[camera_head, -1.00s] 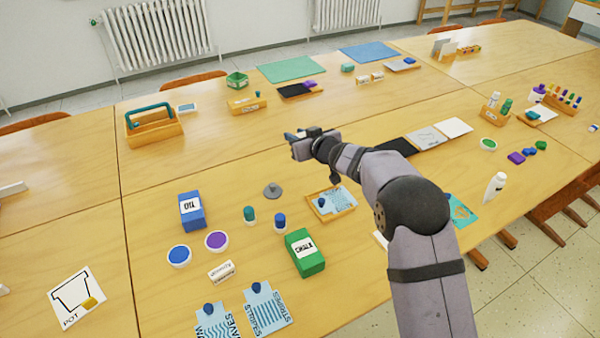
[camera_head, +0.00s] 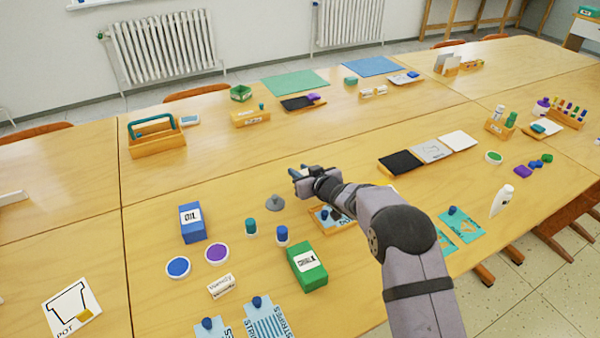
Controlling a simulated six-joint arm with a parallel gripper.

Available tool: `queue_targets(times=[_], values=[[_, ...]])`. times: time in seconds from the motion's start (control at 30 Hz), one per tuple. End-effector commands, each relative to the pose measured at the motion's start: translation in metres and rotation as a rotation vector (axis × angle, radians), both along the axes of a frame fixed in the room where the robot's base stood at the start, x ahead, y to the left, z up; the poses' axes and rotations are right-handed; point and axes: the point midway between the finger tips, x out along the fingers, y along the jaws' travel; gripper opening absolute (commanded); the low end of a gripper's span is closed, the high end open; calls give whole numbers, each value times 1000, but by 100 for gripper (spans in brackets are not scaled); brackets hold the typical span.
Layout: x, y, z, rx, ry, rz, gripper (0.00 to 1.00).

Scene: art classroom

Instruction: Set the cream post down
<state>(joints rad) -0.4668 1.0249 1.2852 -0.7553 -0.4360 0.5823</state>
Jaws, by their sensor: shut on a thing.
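My gripper (camera_head: 302,174) is above the middle of the near wooden table (camera_head: 340,172), its jaws pointing left and away from my arm. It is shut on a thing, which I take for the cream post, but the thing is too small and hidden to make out. A grey cone-shaped piece (camera_head: 275,203) stands on the table just below and left of the jaws. A wooden tray (camera_head: 324,229) with a blue-knobbed card lies below my wrist, partly covered by my arm.
Left of the gripper the table is bare up to the wooden tote (camera_head: 157,142). Nearer stand a blue OIL box (camera_head: 192,228), a green box (camera_head: 310,273), two capped jars and two paint pots. Black, grey and white tiles (camera_head: 431,152) lie to the right.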

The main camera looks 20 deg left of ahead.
Motion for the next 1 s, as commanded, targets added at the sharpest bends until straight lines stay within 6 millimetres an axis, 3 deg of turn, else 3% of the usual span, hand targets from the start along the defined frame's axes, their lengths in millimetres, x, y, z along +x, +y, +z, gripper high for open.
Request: queue_targets(times=[0.37, 0.4, 0.47, 1.0], values=[[0, 0, -3, 1, -1, 0, 0], [0, 0, -3, 1, 0, 0, 30], [0, 0, -3, 1, 0, 0, 43], [-3, -4, 3, 2, 1, -1, 43]])
